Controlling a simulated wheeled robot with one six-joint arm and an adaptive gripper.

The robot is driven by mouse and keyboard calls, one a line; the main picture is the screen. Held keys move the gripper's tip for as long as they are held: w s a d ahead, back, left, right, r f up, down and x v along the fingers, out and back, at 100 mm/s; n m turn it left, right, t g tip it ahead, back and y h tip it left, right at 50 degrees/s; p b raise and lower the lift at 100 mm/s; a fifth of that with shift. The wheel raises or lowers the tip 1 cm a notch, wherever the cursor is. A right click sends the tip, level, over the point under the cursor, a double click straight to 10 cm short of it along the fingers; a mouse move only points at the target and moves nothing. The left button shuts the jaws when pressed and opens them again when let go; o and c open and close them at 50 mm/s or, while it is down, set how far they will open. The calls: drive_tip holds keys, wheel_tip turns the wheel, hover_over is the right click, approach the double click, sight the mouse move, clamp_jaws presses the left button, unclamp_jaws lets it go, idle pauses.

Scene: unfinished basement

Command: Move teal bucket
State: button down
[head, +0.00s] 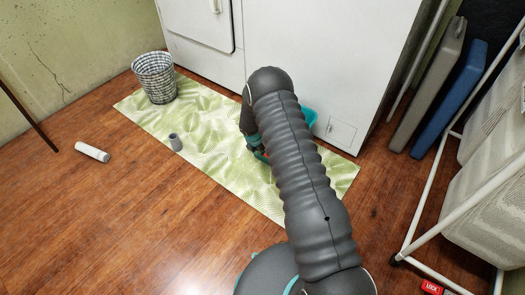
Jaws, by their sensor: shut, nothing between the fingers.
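The teal bucket (309,117) stands by the white appliance at the back of the green leaf-patterned mat (215,171). My arm crosses in front of it, so only a strip of its right side shows clearly. My gripper (261,155) points down over the mat at the left of the bucket's visible part. It is shut and holds nothing. It is mostly hidden by my arm, so I cannot tell whether it touches the bucket. A small red patch shows beside it, too small to identify.
A checked basket (155,77) and a small grey cup-like item (175,142) are on the mat's left. A white roll (92,152) lies on the wood floor. White appliances (330,50) block the back. A white-framed rack (440,190) stands right. The left floor is mostly clear.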

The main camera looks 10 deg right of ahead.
drive_tip(key=s+a+r, duration=0.4)
drive_tip(key=r, duration=0.5)
drive_tip(key=shift+a+r, duration=0.3)
drive_tip(key=shift+a, duration=0.05)
drive_tip(key=shift+s, duration=0.1)
